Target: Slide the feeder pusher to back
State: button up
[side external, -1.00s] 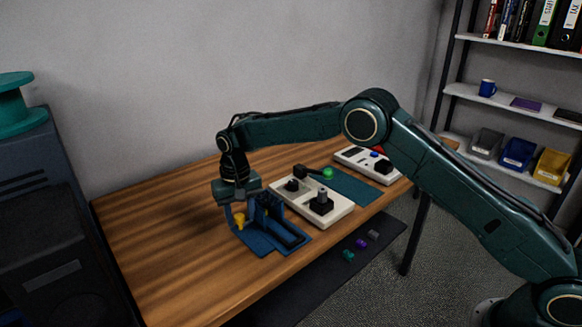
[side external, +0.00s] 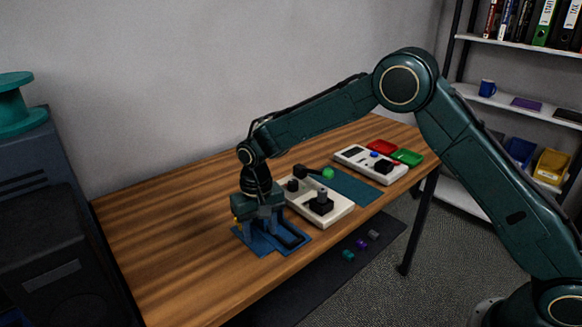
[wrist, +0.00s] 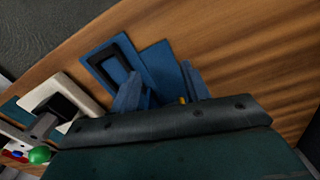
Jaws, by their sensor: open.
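The blue feeder (side external: 262,247) stands on the table near its front edge, with a flat base and a dark, narrow loop-shaped part (side external: 293,238) on its right side. In the wrist view the feeder's blue plates (wrist: 165,68) and the dark loop (wrist: 104,62) show at the top. My gripper (side external: 262,226) is open and low over the feeder's upright part, pointing down. Its two bluish fingers (wrist: 163,84) stand apart in the wrist view. I cannot tell whether they touch the feeder. The pusher is largely hidden by my gripper. A small yellow part (side external: 235,219) shows at its left.
A white board with black knobs (side external: 338,211) stands close to the right of the feeder. Beyond are a teal mat (side external: 352,186), a green ball (side external: 328,172), a white control box (side external: 357,158), and red (side external: 381,146) and green trays (side external: 408,157). The table's left side is bare.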

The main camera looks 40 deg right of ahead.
notch_tip(320, 180, up, 13)
jog(key=s+d+r+n+t, duration=0.1)
jog(key=s+d+r+t, duration=0.1)
jog(key=s+d+r, duration=0.5)
jog(key=shift+s+d+r, duration=0.25)
jog(key=shift+s+r, duration=1.45)
jog(key=shift+r, duration=0.2)
jog(key=s+d+t, duration=0.1)
jog(key=s+d, duration=0.2)
jog(key=s, duration=0.8)
jog(key=s+d+f+n+t, duration=0.1)
jog(key=s+d, duration=0.3)
jog(key=s, duration=0.8)
jog(key=shift+s+d+f+n+t, duration=0.2)
jog(key=shift+s+d+n+t, duration=0.1)
jog(key=shift+t, duration=0.5)
